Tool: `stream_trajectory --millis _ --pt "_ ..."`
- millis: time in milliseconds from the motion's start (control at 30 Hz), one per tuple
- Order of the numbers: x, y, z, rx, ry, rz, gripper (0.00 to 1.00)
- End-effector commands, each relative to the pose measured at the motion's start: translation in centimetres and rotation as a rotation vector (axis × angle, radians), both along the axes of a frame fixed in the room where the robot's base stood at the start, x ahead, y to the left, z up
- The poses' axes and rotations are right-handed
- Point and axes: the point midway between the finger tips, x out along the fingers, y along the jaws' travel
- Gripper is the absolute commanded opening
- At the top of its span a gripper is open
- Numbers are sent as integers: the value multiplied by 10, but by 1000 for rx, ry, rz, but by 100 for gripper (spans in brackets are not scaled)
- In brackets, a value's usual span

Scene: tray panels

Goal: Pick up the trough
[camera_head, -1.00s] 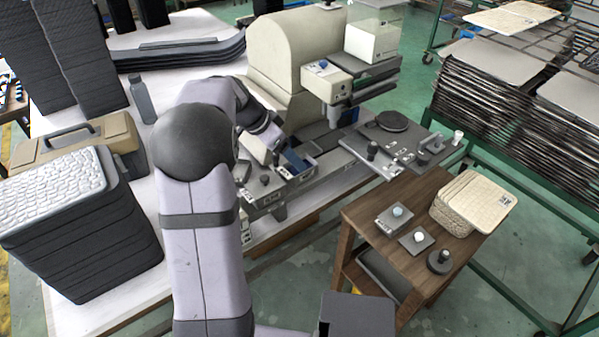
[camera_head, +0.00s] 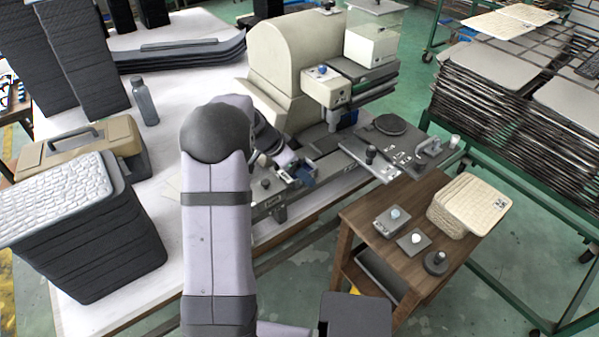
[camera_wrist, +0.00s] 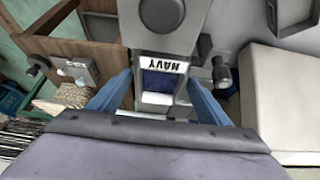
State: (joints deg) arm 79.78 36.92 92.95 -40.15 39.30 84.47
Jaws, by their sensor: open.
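The trough (camera_wrist: 160,84) appears to be the dark blue-lined holder under a white label reading "NAVY" upside down. It sits on the grey machine bed (camera_head: 268,187) in the middle of the scene. My gripper (camera_wrist: 158,78) is open in the wrist view, with one blue finger on each side of the labelled part. I cannot tell whether the fingers touch it. In the head view my gripper (camera_head: 303,174) is low over the machine bed, and my arm hides much of that area.
A cream machine housing (camera_head: 296,58) rises behind the bed. A wooden side table (camera_head: 350,228) stands to the right, with small knobbed blocks and a tan stack (camera_head: 470,207). A black stack (camera_head: 82,240) and a tan toolbox (camera_head: 85,147) are at left.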

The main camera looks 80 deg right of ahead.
Motion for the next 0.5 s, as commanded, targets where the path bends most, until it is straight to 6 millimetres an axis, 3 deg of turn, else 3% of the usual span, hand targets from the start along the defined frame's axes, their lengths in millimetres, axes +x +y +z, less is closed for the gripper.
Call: stream_trajectory --millis 233,433,500 --pt "0 -1 -1 0 0 0 69" --pt "0 -1 -1 0 0 0 21" --pt "0 -1 0 -2 1 0 18"
